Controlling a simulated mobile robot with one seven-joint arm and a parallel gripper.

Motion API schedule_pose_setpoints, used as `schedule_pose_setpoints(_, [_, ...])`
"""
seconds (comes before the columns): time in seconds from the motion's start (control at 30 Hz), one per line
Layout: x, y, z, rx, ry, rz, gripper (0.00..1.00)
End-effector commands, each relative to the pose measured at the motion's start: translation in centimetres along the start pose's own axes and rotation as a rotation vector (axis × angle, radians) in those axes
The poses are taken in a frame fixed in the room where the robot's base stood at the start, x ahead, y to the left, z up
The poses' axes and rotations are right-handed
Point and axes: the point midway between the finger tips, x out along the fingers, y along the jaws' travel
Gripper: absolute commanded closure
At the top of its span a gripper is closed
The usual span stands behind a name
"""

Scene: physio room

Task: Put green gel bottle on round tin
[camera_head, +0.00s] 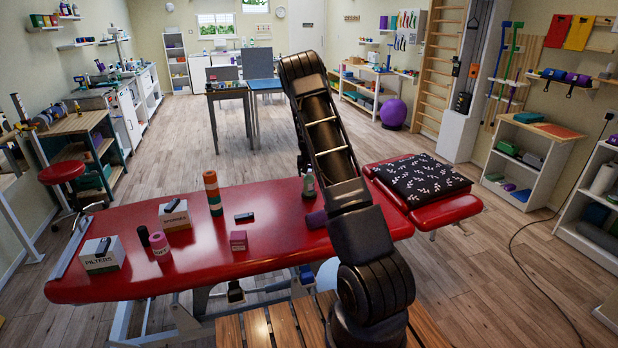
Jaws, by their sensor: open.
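A small dark green bottle (309,186), which looks like the green gel bottle, stands upright on the red treatment table (270,199), just left of my arm. I cannot make out a round tin for sure. A pink round item (160,247) stands at the table's left part, but it may be a roll of tape. A purple rounded item (316,219) lies beside my arm and is partly hidden by it. My arm rises from the bottom right across the table and blocks part of it.
On the table stand a filters box (101,262), a sponges box (172,221), a black cylinder (143,236), an orange and green stack (212,193), a dark small item (244,217) and a pink box (238,241). A patterned cushion (420,180) lies at right. The table's middle is fairly clear.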

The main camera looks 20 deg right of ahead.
Motion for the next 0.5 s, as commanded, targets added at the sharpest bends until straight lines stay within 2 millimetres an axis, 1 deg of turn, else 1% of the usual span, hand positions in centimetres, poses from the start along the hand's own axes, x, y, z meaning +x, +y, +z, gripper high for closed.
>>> schedule_pose_setpoints(0.03, [-1.1,-0.1,-0.1,-0.001,0.003,-0.002,0.29])
schedule_pose_setpoints(0.3, [-5.9,-0.1,0.0,-0.001,0.002,-0.001,0.29])
schedule_pose_setpoints(0.4, [-7.4,-0.2,0.0,-0.001,0.001,-0.002,0.29])
schedule_pose_setpoints(0.5, [-8.5,-0.1,0.0,0.0,0.001,-0.002,0.29])
